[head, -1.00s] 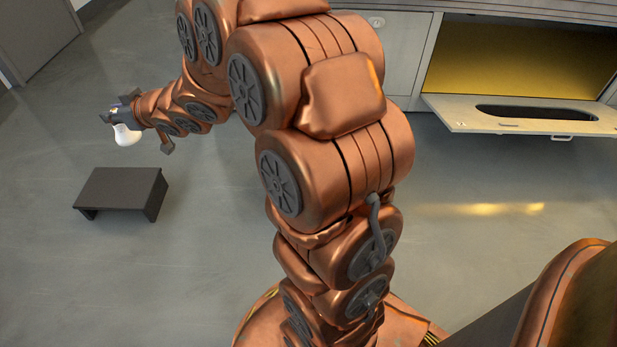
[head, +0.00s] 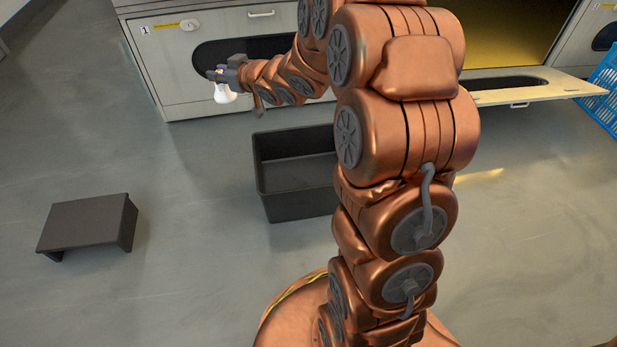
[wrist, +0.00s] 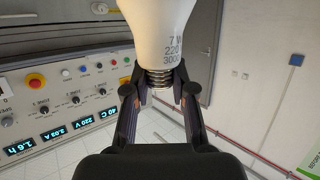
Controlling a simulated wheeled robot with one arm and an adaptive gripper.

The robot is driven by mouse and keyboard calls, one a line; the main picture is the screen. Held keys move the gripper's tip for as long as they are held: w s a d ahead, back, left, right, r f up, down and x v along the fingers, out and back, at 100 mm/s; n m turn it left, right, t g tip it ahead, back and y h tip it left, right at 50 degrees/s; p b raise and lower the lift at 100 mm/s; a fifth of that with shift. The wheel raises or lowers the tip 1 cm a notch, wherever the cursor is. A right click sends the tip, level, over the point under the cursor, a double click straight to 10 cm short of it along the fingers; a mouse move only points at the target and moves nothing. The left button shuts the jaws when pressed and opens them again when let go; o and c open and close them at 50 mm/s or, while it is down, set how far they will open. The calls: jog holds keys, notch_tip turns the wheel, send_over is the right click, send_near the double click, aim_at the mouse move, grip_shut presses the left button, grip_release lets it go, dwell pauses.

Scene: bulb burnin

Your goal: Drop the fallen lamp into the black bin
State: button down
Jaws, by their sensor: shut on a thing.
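My gripper (head: 222,74) is shut on a white lamp (head: 223,93), which hangs below the fingers in the head view. In the wrist view the lamp (wrist: 161,32) fills the top middle. Its metal screw base (wrist: 160,77) is between the two fingers (wrist: 160,92), and "7 W 220" is printed on its side. The black bin (head: 290,205) stands on the floor to the right of and nearer than the lamp. The lamp is apart from the bin, up and to the left of its rim. The bin's right part is hidden behind my arm.
A low dark step (head: 88,222) stands on the floor at the left. A cabinet (head: 172,75) marked 1 stands behind my gripper. An open flap (head: 530,90) juts out at the right, near a blue crate (head: 603,88). Floor between step and bin is clear.

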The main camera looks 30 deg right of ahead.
jog(key=w+d+f+p, duration=0.1)
jog(key=w+d+f, duration=0.2)
jog(key=d+f, duration=1.8)
jog(key=s+d+f+b, duration=0.1)
jog(key=s+f+b, duration=0.1)
jog(key=f, duration=0.5)
jog(key=s+d+f+y+b, duration=0.1)
jog(key=s+d+f+b, duration=0.1)
jog(key=f, duration=0.6)
jog(key=shift+d+f+n, duration=0.2)
jog(key=shift+f+n, duration=0.1)
jog(key=shift+n, duration=0.1)
jog(key=c, duration=0.9)
grip_release()
